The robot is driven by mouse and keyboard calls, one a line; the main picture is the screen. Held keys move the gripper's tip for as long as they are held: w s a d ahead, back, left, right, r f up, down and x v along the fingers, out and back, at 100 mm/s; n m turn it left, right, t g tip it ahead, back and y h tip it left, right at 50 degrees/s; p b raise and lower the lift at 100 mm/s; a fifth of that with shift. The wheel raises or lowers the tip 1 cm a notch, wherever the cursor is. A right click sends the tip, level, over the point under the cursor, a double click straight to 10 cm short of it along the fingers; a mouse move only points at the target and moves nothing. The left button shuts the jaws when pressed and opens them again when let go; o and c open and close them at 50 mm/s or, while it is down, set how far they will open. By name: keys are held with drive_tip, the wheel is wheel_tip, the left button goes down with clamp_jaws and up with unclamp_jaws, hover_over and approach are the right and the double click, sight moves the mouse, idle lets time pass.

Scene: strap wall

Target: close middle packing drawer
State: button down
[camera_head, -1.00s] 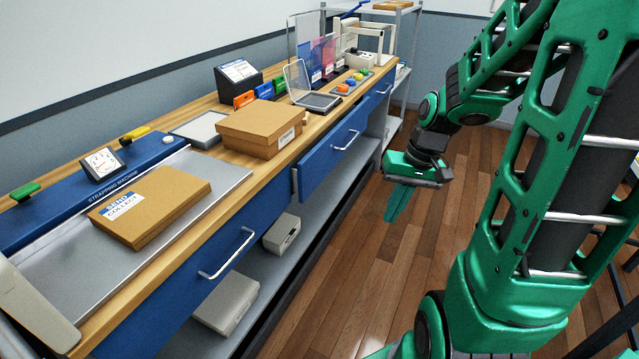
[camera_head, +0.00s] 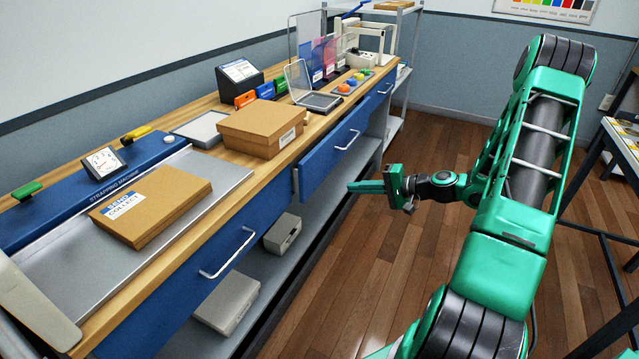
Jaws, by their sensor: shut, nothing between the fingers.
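The middle packing drawer (camera_head: 325,163) has a blue front with a silver bar handle (camera_head: 348,140). Its front stands out from the bench a little, with its near side edge showing, so it looks slightly open. My gripper (camera_head: 352,186) is shut and empty. It points left toward the bench, and in the picture its tips lie just below and right of the drawer front. I cannot tell whether the tips touch anything.
A near drawer (camera_head: 190,270) and a far drawer (camera_head: 379,95) flank it. A cardboard box (camera_head: 262,130) sits on the bench above. Grey cases (camera_head: 228,304) lie on the lower shelf. The wooden floor (camera_head: 330,270) is clear; a dark-framed table (camera_head: 625,150) stands at right.

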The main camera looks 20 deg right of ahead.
approach(310, 178)
drive_tip(key=w+a+f, duration=0.3)
drive_tip(key=shift+a+f, duration=0.1)
drive_tip(key=shift+w+a, duration=0.45)
drive_tip(key=shift+w, duration=0.2)
drive_tip(key=w+a, duration=0.2)
drive_tip(key=w, duration=0.1)
drive_tip(key=shift+w+a, duration=0.25)
drive_tip(key=shift+a, duration=0.1)
drive_tip(key=shift+w+a+t, duration=0.1)
drive_tip(key=shift+a+t, duration=0.05)
drive_tip(key=shift+t, duration=0.15)
